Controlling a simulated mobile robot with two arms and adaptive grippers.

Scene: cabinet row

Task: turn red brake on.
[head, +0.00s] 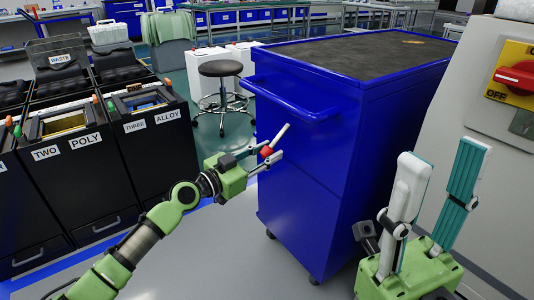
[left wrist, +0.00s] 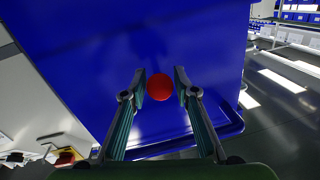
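A red rotary knob (head: 515,76) sits on a yellow plate (head: 513,57) on the grey panel at the upper right of the head view. The word OFF shows on the plate at its lower left. My left gripper (head: 285,141) is in front of the blue cabinet, well away from that knob. Its fingers are apart in the left wrist view (left wrist: 160,72). A round red thing (left wrist: 159,87) shows between them; whether they touch it I cannot tell. It also shows in the head view (head: 266,152). My right gripper (head: 440,165) is open and empty, below the knob.
A blue wheeled cabinet (head: 345,125) with a side handle (head: 290,100) stands between my arms. Black bins (head: 85,150) with labels stand at the left. A round stool (head: 220,69) is behind. Free floor lies between the bins and the cabinet.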

